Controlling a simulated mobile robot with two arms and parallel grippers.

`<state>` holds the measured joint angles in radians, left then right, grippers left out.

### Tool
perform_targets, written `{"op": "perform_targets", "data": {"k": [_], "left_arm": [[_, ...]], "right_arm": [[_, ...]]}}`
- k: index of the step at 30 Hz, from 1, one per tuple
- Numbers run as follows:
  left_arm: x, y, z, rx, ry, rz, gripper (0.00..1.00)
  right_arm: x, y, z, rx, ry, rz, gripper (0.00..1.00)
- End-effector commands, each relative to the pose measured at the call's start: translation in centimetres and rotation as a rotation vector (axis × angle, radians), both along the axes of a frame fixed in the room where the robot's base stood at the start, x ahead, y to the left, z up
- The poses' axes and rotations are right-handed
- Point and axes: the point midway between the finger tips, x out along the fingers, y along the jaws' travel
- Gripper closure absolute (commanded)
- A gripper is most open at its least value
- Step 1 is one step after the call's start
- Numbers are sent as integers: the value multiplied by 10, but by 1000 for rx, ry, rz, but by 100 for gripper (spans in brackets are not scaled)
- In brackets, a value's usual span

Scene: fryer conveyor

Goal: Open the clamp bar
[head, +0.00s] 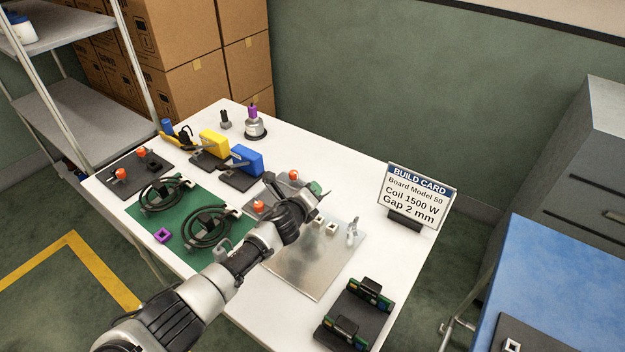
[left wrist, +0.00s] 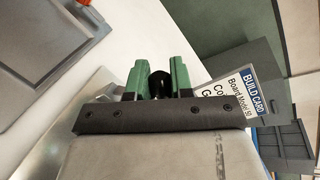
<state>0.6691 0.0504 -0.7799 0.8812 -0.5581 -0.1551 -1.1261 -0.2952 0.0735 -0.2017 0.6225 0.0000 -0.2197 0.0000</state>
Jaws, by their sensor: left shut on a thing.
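My left gripper (head: 317,190) reaches over the back edge of a metal plate (head: 312,275) on the white table. In the left wrist view its green fingers (left wrist: 159,82) are closed on a dark rounded part (left wrist: 160,86), which may be the clamp bar's handle. The rest of that part is hidden, and the wrist hides most of this spot in the head view. A pale upright lever piece (head: 352,232) and small white blocks (head: 331,228) stand on the plate. Whether the clamp bar is raised or down cannot be told. My right gripper is not in view.
A build card (head: 418,195) stands at the table's right edge. Dark holders with boards (head: 358,312) are at the front right. A green mat (head: 150,212) with black coils lies left of my arm. Yellow (head: 213,144) and blue (head: 246,160) devices stand behind.

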Motion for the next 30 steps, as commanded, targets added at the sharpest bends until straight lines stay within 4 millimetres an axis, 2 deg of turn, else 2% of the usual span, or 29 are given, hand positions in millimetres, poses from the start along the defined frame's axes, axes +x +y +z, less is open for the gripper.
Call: {"op": "perform_targets", "data": {"k": [1, 9, 18, 30], "left_arm": [[3, 5, 5, -32, 24, 4, 100], [12, 18, 2, -237, 161, 4, 100], [19, 29, -3, -408, 274, 3, 100], [22, 33, -6, -503, 336, 3, 100]], "right_arm": [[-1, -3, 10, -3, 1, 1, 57], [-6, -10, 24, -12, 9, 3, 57], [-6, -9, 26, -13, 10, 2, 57], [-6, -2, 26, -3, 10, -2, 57]]}}
